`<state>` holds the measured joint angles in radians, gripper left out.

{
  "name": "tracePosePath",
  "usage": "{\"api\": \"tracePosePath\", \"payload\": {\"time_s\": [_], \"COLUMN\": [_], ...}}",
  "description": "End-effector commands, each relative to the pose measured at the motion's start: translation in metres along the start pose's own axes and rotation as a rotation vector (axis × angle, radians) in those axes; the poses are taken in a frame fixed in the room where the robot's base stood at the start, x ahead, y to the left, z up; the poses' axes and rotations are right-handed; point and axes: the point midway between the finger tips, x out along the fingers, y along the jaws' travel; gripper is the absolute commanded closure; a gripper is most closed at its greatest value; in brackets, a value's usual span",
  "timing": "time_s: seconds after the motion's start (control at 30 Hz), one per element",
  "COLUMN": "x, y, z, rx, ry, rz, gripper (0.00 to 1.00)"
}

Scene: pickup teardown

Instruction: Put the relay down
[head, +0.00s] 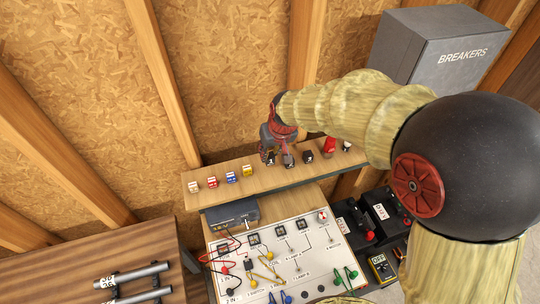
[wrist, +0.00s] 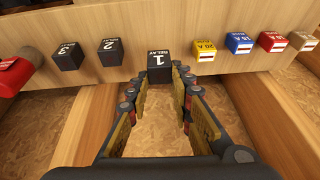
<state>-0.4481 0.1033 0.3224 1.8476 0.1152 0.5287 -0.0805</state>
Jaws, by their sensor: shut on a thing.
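The black relay marked 1 (wrist: 159,68) sits between my fingertips in the wrist view, with its label facing the camera. My gripper (wrist: 161,80) is shut on it; both fingers touch its sides. In the head view my gripper (head: 268,150) is over the wooden shelf (head: 262,184), and its fingers partly hide the relay. Black relays marked 2 (wrist: 110,51) and 3 (wrist: 67,56) stand on the shelf to the left in the wrist view. Relay 1 is roughly in line with them. I cannot tell whether its underside touches the shelf.
Yellow (wrist: 205,50), blue (wrist: 238,42) and red (wrist: 272,41) fuses stand right of relay 1. A red object (head: 329,146) stands beyond the relays. Below the shelf are a grey device (head: 231,214) and a white wired board (head: 315,243). A grey breaker box (head: 425,50) is at upper right.

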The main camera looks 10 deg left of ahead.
Motion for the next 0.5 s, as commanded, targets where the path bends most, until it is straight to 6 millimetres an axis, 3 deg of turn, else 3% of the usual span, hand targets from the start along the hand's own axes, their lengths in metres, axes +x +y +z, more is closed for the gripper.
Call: {"api": "tracePosePath", "payload": {"time_s": [0.27, 0.5], "x": [0.018, 0.044], "y": [0.005, 0.006], "z": [-0.006, 0.004], "rx": [0.0, 0.001], "ry": [-0.001, -0.002], "rz": [0.001, 0.0], "gripper": [1.0, 1.0]}}
